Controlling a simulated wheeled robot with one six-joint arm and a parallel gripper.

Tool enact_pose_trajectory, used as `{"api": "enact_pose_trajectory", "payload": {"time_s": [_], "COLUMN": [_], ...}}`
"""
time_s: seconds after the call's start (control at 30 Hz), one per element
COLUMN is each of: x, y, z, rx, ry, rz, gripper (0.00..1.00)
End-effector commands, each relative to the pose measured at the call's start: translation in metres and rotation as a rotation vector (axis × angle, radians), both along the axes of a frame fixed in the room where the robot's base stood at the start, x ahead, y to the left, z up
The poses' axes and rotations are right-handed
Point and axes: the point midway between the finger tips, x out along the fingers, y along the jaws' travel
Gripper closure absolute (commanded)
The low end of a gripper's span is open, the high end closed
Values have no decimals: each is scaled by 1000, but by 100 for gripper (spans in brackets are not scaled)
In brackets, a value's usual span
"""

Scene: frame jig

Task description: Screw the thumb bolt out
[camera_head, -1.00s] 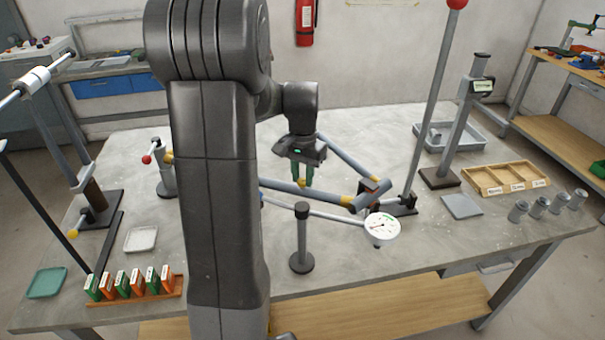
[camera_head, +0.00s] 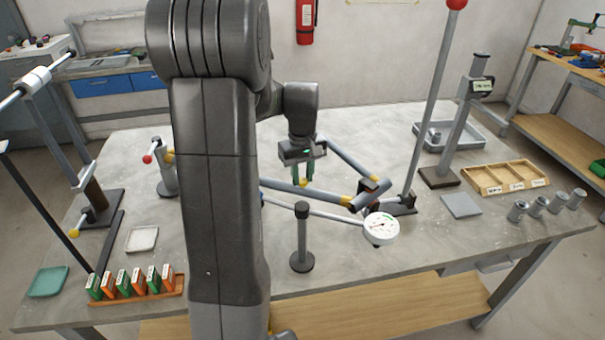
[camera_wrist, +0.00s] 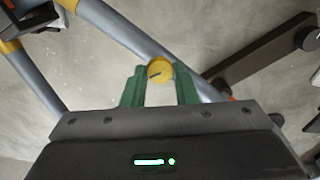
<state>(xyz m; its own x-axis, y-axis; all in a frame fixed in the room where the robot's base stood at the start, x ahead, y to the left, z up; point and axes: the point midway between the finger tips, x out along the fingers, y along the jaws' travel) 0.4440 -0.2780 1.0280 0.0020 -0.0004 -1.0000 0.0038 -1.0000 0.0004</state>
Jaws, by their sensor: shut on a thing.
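The thumb bolt has a round yellow head with a dark slot; it shows in the wrist view (camera_wrist: 159,71) on a grey-blue frame tube. In the head view the yellow bolt head (camera_head: 304,183) is a small spot under my fingertips. My gripper (camera_head: 303,176) points down with green fingers at the bolt, above the tube (camera_head: 325,194). In the wrist view my gripper (camera_wrist: 160,80) has one green finger on each side of the yellow head, shut on it. The bolt's shank is hidden.
A dial gauge (camera_head: 381,228) on a rod and a stand (camera_head: 302,240) stand in front of the frame. A tall red-topped post (camera_head: 430,110) rises right of it. A wooden tray (camera_head: 505,178) lies at the right.

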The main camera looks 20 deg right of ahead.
Motion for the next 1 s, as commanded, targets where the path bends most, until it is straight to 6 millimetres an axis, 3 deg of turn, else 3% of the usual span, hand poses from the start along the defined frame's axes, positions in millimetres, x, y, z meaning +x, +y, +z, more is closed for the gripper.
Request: {"api": "enact_pose_trajectory", "payload": {"time_s": [0.6, 1.0], "x": [-1, -1], "y": [0, 1], "z": [-1, -2], "rx": [2, 3], "ry": [2, 3], "rz": [548, 734], "gripper": [97, 97]}}
